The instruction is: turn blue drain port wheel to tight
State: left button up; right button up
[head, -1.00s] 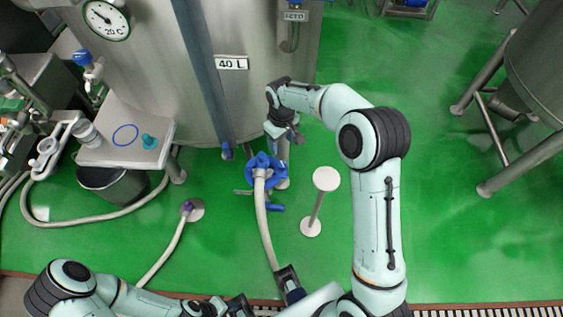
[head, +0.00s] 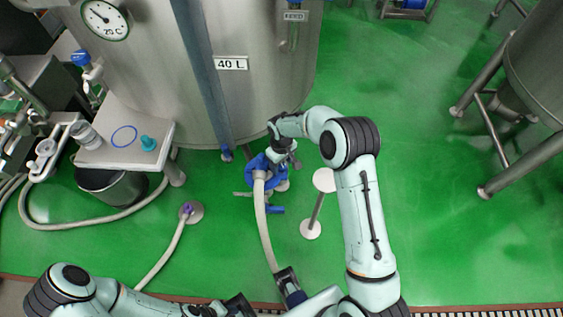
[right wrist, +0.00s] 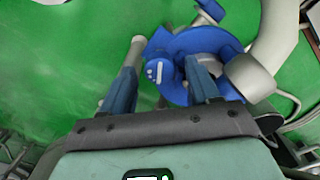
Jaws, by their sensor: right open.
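The blue drain port wheel (head: 251,178) sits low in front of the steel tank, around the end of a pale hose. In the right wrist view, the blue wheel (right wrist: 180,42) has a round knob with white marks on its near side. My right gripper (head: 282,157) is at the wheel's upper right and partly covers it. In the right wrist view, my right gripper (right wrist: 161,76) is open, with the marked knob showing between its fingers. I cannot tell whether either finger touches the wheel. My left gripper (head: 238,305) is low at the bottom edge; its fingers are unclear.
The tank (head: 270,70) marked 40 L stands behind the wheel. A pale hose (head: 265,235) runs down from the wheel. A post with a round white top (head: 325,180) stands right of it. A side table (head: 105,152) is on the left.

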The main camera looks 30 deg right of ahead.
jog(key=c, duration=1)
jog(key=shift+c, duration=0.2)
